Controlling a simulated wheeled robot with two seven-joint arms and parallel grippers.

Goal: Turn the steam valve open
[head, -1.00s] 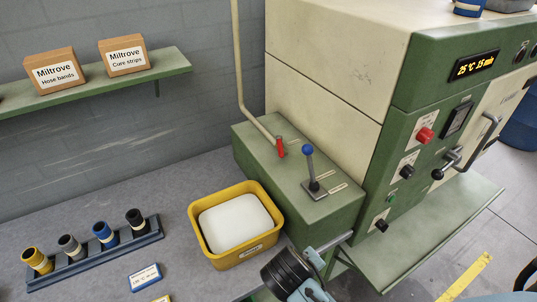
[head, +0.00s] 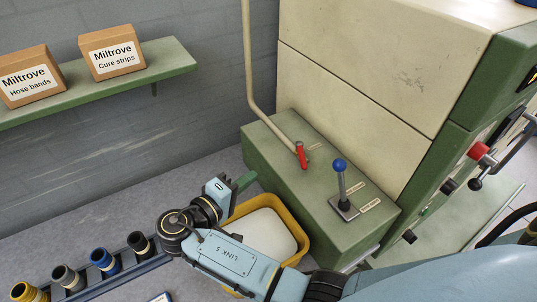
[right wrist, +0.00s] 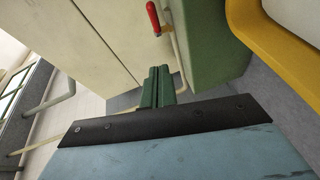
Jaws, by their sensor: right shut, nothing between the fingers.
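The red valve handle (head: 301,155) sits at the foot of the cream pipe, on top of the green box (head: 262,165). It also shows at the top of the right wrist view (right wrist: 153,18). My right gripper (head: 245,181) is left of the green box in the head view, apart from the red handle and touching nothing that I can see. Its green fingers (right wrist: 158,86) are together and empty in the right wrist view. A lever with a blue knob (head: 339,166) stands upright on the same box, right of the red handle. My left gripper is not in view.
A rack (head: 112,268) of coloured sleeves is at lower left. The cream pipe (head: 250,70) rises beside the large cream and green machine (head: 365,70). A shelf (head: 165,66) holds two boxes.

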